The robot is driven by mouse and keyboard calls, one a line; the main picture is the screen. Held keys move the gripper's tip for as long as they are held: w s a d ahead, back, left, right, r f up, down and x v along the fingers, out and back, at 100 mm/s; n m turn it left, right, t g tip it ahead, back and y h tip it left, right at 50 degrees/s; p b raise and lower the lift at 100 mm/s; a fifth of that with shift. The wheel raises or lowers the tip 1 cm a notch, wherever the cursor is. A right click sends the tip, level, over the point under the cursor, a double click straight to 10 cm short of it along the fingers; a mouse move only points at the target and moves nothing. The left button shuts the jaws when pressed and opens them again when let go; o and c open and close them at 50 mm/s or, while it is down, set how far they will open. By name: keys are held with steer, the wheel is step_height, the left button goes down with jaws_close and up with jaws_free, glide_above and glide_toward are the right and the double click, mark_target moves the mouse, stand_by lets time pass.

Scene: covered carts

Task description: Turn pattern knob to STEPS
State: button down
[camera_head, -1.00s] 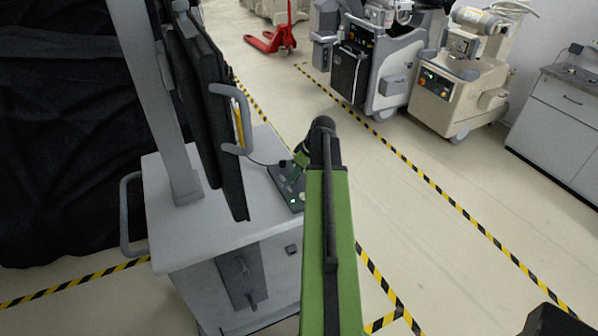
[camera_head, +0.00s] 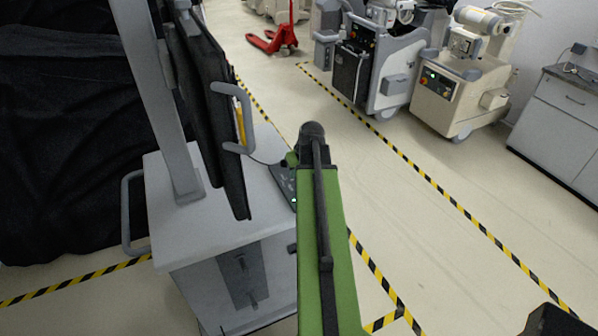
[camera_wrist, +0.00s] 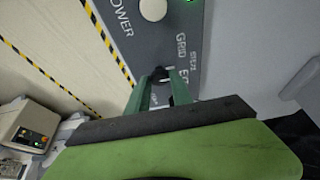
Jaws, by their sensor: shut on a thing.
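The control panel (camera_wrist: 172,40) fills the upper middle of the wrist view, dark grey with "POWER", "GRID" and other partly cut-off lettering. A small dark knob (camera_wrist: 160,72) stands on it beside the "GRID" label. My gripper (camera_wrist: 158,82) has its two green fingers on either side of this knob, shut on it. In the head view the panel (camera_head: 284,184) lies on the cart's top, and my arm hides the knob and fingertips.
The grey cart (camera_head: 215,225) carries a post and an upright dark screen (camera_head: 212,110) with a grey handle, close left of my arm. A white round button (camera_wrist: 153,9) and a green light are on the panel. Floor to the right is clear up to other carts.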

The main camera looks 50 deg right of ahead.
stand_by(0.3)
steer(key=c, duration=1.1)
jaws_free()
steer(key=shift+c, duration=0.2)
steer(key=p+v, duration=1.6)
steer(key=v, duration=0.1)
steer(key=shift+r, duration=0.15)
